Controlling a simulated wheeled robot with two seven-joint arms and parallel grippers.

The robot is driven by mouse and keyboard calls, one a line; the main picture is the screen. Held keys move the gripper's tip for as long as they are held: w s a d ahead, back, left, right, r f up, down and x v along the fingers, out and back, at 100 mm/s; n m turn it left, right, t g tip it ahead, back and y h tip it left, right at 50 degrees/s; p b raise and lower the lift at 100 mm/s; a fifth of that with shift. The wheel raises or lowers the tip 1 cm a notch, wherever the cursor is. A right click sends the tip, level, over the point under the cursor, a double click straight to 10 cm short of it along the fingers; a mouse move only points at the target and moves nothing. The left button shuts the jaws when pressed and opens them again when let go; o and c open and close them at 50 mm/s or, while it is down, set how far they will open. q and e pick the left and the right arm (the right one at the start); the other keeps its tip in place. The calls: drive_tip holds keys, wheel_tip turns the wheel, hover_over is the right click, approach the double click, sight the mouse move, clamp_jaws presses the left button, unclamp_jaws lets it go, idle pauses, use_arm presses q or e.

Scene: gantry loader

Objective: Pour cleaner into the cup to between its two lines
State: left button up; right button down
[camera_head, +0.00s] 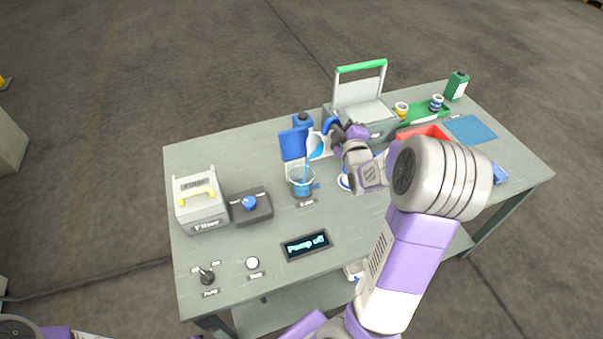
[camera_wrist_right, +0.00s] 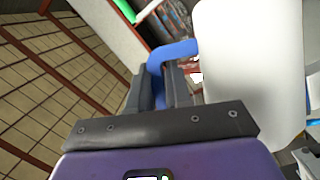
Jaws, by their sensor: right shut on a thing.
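My right gripper (camera_head: 341,133) is shut on the blue handle (camera_wrist_right: 172,52) of a white jug (camera_head: 316,147). The jug's white body (camera_wrist_right: 245,65) fills the right side of the wrist view. In the head view the jug is tilted, its mouth toward the lower left, above a clear cup (camera_head: 301,176). Blue liquid runs down from its mouth toward the cup. Blue liquid stands in the lower part of the cup. The cup's two lines are too small to read. My left gripper is outside both views.
A blue panel (camera_head: 293,143) and a blue container (camera_head: 303,120) stand behind the cup. A filter box (camera_head: 201,203) and a blue-knobbed block (camera_head: 250,206) are to its left. A "Pump off" display (camera_head: 306,245) lies in front. A red tray (camera_head: 424,132) is at right.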

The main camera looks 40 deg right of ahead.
drive_tip(key=shift+a+r+n, duration=0.2)
drive_tip(key=shift+r+n, duration=0.1)
idle(0.9)
drive_tip(key=shift+d+f, duration=0.15)
drive_tip(key=shift+f, duration=0.1)
drive_tip(key=shift+d+f+m+b, duration=0.3)
drive_tip(key=shift+f+m+b, duration=0.1)
drive_tip(key=shift+f+b, duration=0.1)
drive_tip(key=shift+d+f+m+b, duration=0.25)
drive_tip(key=shift+f+m+b, duration=0.15)
drive_tip(key=shift+f, duration=0.05)
drive_tip(key=shift+d+r+m+g+y, duration=0.15)
drive_tip(key=shift+d+m+g+y, duration=0.25)
drive_tip(key=shift+d+m+g, duration=0.15)
drive_tip(key=shift+m+y, duration=0.3)
drive_tip(key=shift+m, duration=0.35)
drive_tip(key=shift+d+f, duration=0.3)
drive_tip(key=shift+d+m, duration=0.1)
drive_tip(key=shift+m, duration=0.3)
